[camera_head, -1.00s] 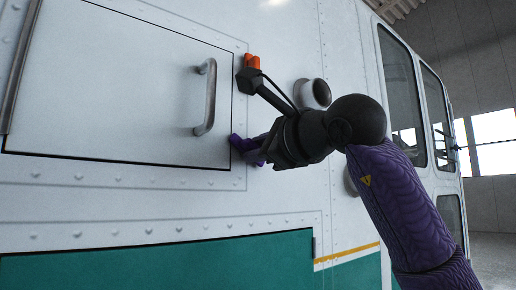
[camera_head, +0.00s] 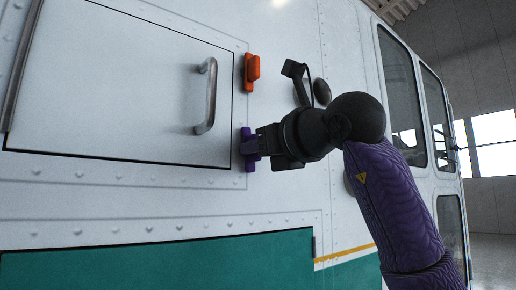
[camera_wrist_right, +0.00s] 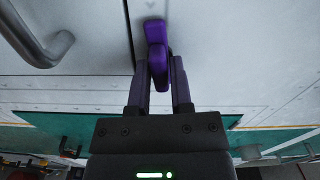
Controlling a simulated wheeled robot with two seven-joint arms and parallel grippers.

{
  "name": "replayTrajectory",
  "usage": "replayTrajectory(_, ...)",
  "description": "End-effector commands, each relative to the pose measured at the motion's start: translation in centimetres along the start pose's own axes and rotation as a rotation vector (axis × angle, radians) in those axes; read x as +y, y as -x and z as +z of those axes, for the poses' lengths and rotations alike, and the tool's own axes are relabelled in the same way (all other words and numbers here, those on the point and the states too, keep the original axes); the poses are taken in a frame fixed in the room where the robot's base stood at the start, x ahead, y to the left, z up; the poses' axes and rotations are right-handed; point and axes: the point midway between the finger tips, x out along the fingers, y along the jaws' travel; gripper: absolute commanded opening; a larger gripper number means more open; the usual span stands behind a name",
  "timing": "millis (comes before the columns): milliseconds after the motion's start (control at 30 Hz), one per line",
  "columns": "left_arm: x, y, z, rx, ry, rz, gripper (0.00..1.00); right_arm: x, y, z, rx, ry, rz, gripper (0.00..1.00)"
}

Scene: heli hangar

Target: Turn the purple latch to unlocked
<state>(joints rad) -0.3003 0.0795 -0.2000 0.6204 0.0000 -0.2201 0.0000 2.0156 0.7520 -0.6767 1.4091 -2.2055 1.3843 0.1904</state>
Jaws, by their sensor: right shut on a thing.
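The purple latch (camera_head: 246,146) sits on the white fuselage at the lower right edge of the hatch panel, and its long side now stands upright. My right gripper (camera_head: 254,147) is at the latch and shut on it. In the right wrist view the purple latch (camera_wrist_right: 157,58) lies between the two fingers of my right gripper (camera_wrist_right: 159,85), and its far end sticks out past the fingertips. The fingers hide part of the latch in the head view. My left gripper is not in view.
An orange latch (camera_head: 251,72) is upright higher on the same edge of the hatch panel (camera_head: 120,80). A metal handle (camera_head: 207,97) sticks out from the panel left of my gripper. Round dark fittings (camera_head: 322,92) are on the wall behind my wrist.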

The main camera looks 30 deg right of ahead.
Motion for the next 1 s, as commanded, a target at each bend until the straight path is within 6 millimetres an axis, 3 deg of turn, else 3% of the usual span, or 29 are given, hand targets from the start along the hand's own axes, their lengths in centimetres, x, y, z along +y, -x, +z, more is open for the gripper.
replayTrajectory(333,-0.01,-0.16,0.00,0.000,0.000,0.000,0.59,0.06,-0.07,-0.16,0.006,-0.138,0.001,0.00)
replayTrajectory(900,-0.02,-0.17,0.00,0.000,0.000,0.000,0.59,0.04,-0.07,-0.15,0.006,-0.167,0.001,0.00)
replayTrajectory(933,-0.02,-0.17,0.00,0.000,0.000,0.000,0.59,0.04,-0.06,-0.15,0.006,-0.167,0.001,0.28)
replayTrajectory(1000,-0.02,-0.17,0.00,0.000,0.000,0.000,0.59,0.03,-0.06,-0.13,0.005,-0.166,0.001,0.43)
